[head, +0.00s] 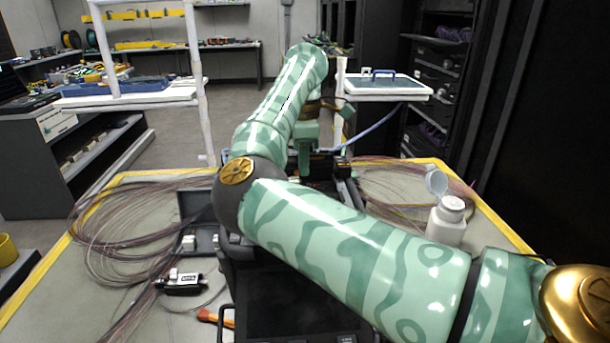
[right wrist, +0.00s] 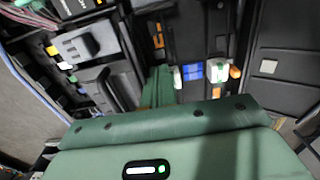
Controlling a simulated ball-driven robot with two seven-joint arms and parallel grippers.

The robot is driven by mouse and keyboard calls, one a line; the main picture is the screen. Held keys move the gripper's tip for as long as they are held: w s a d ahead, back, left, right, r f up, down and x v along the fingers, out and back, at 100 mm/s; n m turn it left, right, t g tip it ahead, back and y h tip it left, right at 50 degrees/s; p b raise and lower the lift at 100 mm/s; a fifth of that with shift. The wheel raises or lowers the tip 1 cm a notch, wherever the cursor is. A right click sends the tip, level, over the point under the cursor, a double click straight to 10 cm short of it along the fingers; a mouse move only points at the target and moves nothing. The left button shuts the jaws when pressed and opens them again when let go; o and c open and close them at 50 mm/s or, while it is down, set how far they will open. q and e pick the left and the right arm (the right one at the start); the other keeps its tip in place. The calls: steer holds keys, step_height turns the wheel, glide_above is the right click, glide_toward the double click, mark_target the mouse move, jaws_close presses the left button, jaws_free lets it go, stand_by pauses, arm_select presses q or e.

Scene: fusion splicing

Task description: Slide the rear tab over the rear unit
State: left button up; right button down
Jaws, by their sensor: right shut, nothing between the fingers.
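The dark splicer (head: 343,170) stands at the back middle of the table, mostly hidden behind my right arm in the head view. My right gripper (head: 304,162) points down over it. In the right wrist view, my shut green fingers (right wrist: 160,72) reach toward the dark splicer body (right wrist: 197,35), with nothing between them. Just right of the fingertips are a blue block (right wrist: 192,72), a white-and-green piece (right wrist: 219,71) and an orange piece (right wrist: 236,72). I cannot tell which piece is the rear tab or rear unit, or whether my fingers touch anything. My left gripper is out of view.
Loose fibre coils (head: 110,225) lie on the left of the table, and more (head: 400,180) on the right. A white bottle (head: 447,222) stands at the right. A small black tool (head: 180,284) lies at the front left. A grey box (right wrist: 75,44) is left in the right wrist view.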

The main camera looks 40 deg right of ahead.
steer(key=shift+w+a, duration=0.25)
steer(key=shift+a, duration=0.05)
arm_select(q)
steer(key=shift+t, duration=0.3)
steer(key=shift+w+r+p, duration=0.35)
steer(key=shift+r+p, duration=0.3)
steer(key=shift+p, duration=0.1)
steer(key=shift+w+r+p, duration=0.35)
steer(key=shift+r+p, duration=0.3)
steer(key=shift+p, duration=0.1)
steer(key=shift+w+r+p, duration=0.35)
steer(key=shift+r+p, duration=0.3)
steer(key=shift+p, duration=0.1)
arm_select(e)
step_height(320, 180, up, 6)
steer(key=shift+s+d, duration=0.15)
steer(key=shift+d, duration=0.05)
steer(key=shift+d, duration=0.1)
